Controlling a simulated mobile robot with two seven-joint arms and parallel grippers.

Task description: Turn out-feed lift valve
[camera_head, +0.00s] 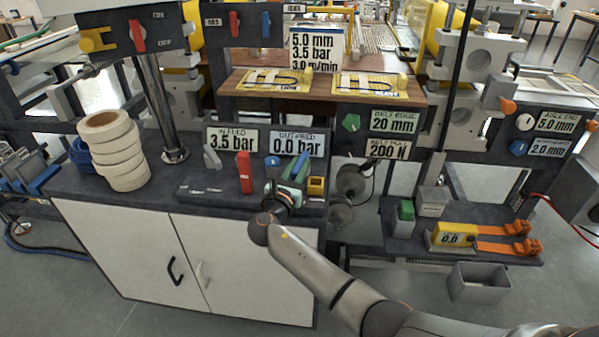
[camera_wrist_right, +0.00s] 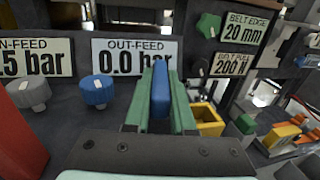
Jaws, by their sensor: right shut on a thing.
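The out-feed lift valve has a blue lever, which stands upright between the green fingers of my right gripper in the right wrist view (camera_wrist_right: 160,92). In the head view the blue lever (camera_head: 302,167) shows at the right end of the grey bench panel. My right gripper (camera_head: 293,174) is shut on it, and the fingers hide its sides and base. Above it is the OUT-FEED display (camera_head: 297,144), reading 0.0 bar; it also shows in the wrist view (camera_wrist_right: 138,58). My left gripper is not in view.
A red lever (camera_head: 245,172) stands left of my gripper, below the IN-FEED display (camera_head: 232,139) reading 3.5 bar. A blue knob (camera_wrist_right: 97,91) sits under the out-feed display. A yellow box (camera_head: 316,186) is close on the right. White tape rolls (camera_head: 114,150) stand at left.

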